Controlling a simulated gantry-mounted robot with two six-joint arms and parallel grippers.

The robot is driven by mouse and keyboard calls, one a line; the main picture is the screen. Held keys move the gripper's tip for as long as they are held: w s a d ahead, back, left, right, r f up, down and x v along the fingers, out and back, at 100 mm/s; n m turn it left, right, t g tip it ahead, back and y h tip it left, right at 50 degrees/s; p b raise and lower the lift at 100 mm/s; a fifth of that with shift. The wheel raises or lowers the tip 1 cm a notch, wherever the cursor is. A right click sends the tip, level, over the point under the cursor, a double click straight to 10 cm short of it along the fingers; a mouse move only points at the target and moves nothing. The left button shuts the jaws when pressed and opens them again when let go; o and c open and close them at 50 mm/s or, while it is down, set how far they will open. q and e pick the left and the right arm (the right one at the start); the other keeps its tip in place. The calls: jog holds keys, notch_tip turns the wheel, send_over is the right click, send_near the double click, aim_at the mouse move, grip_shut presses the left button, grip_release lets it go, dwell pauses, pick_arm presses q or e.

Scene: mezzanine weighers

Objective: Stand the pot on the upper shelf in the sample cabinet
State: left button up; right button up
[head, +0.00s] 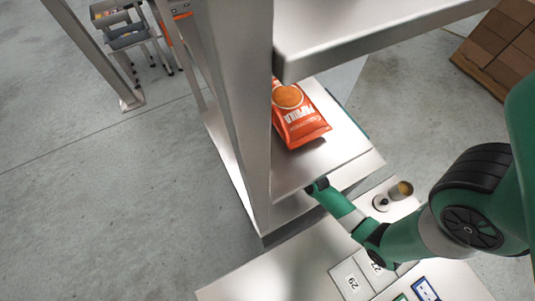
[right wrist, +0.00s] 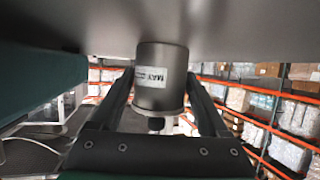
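The pot (right wrist: 163,91) is a dark grey metal cylinder with a white label reading MAY. In the right wrist view it sits between the two fingers of my right gripper (right wrist: 160,92), which press against its sides. A small dark knob-like part shows at its lower end in that picture. Its other end meets or nearly meets a grey shelf surface (right wrist: 220,30); I cannot tell if they touch. In the head view my right gripper (head: 318,187) is at the front edge of the cabinet shelf (head: 335,155), and the pot is hidden there. My left gripper is out of view.
An orange paprika bag (head: 299,115) lies on that shelf. A higher panel (head: 370,25) and a grey upright (head: 243,100) stand close by. A tin (head: 401,190) and a small black-knobbed object (head: 381,203) stand on a pale surface beside my right arm.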

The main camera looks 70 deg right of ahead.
grip_shut()
jog(key=shift+r, duration=0.1)
dwell(0.3)
jog(key=shift+r+p, duration=0.4)
jog(key=shift+r, duration=0.1)
notch_tip(320, 180, up, 7)
jog(key=p, duration=0.4)
notch_tip(320, 180, up, 10)
jog(key=p, duration=0.3)
